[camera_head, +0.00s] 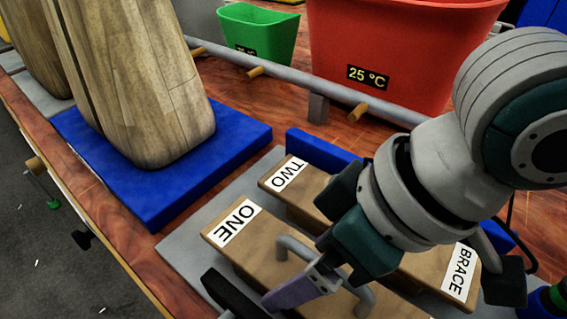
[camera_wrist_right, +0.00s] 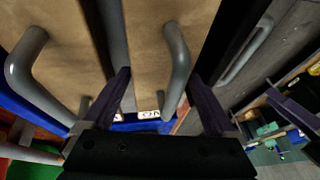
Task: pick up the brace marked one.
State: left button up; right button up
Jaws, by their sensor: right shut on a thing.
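My right gripper (camera_head: 322,282) comes down from the right and is shut on this handle, one finger on each side. The hand hides part of the brace's top. I cannot tell whether the brace is lifted.
The brace marked two (camera_head: 267,183) lies close behind, with its own handle (camera_wrist_right: 25,70). A blue slab (camera_head: 225,160) holds a tall wooden piece (camera_head: 150,80) at left. A red bin (camera_head: 400,50), a green bin (camera_head: 260,32) and a grey rail (camera_head: 290,78) stand behind.

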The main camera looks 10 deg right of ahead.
grip_shut()
jog(key=shift+r, duration=0.1)
